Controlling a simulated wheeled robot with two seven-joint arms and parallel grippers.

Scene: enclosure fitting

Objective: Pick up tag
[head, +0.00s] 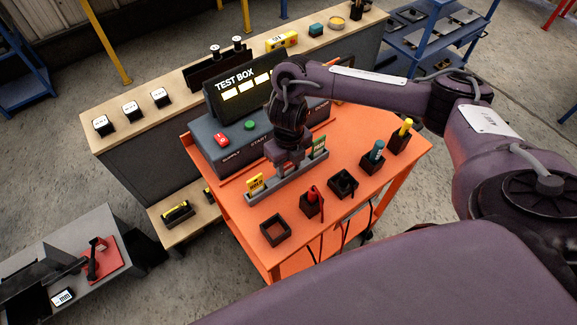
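A grey slotted rack (262,192) stands on the orange table in front of the test box. It holds a yellow tag (255,183) at its left end and a green tag (319,146) at its right end, both upright. A red tag (288,168) shows in the middle, largely hidden by my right gripper (290,165). My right gripper points down right at the red tag, with its fingertips close to the rack. Whether its fingers are closed on the tag cannot be made out. My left gripper is not in view.
The test box (233,145) with red and green buttons stands behind the rack. Several small black holders line the front of the orange table (330,222), including an empty one (275,230) and ones with red (312,200), teal (373,158) and yellow (402,135) pieces.

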